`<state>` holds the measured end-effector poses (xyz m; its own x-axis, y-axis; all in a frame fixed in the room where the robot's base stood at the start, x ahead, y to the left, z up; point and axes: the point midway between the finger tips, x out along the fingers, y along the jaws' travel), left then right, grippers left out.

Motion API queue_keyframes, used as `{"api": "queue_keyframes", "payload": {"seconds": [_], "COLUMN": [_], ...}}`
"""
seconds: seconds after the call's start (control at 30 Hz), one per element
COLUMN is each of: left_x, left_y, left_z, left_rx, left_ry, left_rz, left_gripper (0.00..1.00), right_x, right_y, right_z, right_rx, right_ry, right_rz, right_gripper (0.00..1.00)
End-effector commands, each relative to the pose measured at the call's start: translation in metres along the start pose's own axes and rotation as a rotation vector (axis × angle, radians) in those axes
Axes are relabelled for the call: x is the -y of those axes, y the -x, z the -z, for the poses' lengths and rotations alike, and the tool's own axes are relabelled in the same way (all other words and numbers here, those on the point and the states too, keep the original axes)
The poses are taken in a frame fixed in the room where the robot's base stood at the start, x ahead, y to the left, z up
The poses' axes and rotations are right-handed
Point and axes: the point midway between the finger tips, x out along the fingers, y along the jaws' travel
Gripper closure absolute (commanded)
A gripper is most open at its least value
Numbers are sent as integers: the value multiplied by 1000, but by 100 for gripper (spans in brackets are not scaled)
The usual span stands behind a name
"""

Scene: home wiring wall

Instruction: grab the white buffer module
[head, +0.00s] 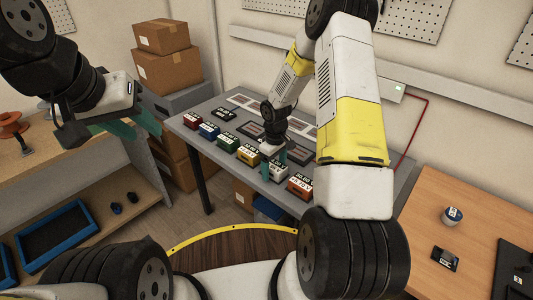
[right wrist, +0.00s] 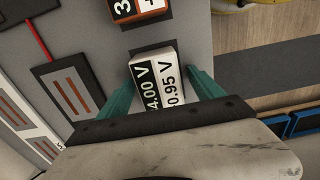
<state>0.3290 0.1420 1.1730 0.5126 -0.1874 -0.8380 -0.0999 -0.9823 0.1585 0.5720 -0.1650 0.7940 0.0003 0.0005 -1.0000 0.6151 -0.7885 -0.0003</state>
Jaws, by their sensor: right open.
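The white buffer module (right wrist: 157,80), a white block with black voltage print, lies between the two teal fingers of my right gripper (right wrist: 163,90) in the right wrist view. The open fingers stand on either side of it; I cannot tell whether they touch it. In the head view the white module (head: 272,172) sits on the grey table in a row of coloured modules, partly hidden by my right gripper (head: 283,156). My left gripper (head: 135,127) is at the left, with its teal fingers apart and empty, away from the row.
The orange module (head: 300,187) and yellow module (head: 249,154) flank the white one. Green (head: 228,142), blue (head: 208,130) and red (head: 191,120) modules continue the row on the grey table (head: 331,121). A wooden desk (head: 410,240) stands at the right.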

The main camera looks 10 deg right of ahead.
Motion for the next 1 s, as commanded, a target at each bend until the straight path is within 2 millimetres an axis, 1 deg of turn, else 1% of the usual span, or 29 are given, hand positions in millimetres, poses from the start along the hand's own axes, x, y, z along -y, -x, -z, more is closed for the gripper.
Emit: {"api": "queue_keyframes", "payload": {"seconds": [0.13, 0.17, 0.3, 0.37, 0.4, 0.53, 0.73, 0.8, 0.87, 1.0], "left_x": [0, 0, 0, 0, 0, 0, 0, 0, 0, 0], "left_y": [0, 0, 0, 0, 0, 0, 0, 0, 0, 0], "left_z": [0, 0, 0, 0, 0, 0, 0, 0, 0, 0], "left_rx": [0, 0, 0, 0, 0, 0, 0, 0, 0, 0], "left_ry": [0, 0, 0, 0, 0, 0, 0, 0, 0, 0], "left_rz": [0, 0, 0, 0, 0, 0, 0, 0, 0, 0], "left_gripper": [64, 64, 64, 64, 64, 64, 64, 64, 64, 64], "right_x": [0, 0, 0, 0, 0, 0, 0, -1, -1, -2], "right_y": [0, 0, 0, 0, 0, 1, 1, 5, 11, 37], "right_z": [0, 0, 0, 0, 0, 0, 0, 0, 0, 0], "right_rx": [0, 0, 0, 0, 0, 0, 0, -1, -2, -3], "right_ry": [0, 0, 0, 0, 0, 0, 0, 0, 0, -2], "right_rz": [-1, -1, -1, -1, -1, -1, -1, -2, -3, -4], "right_gripper": [24, 26, 53, 65, 73, 98, 98, 98, 98, 98]}}
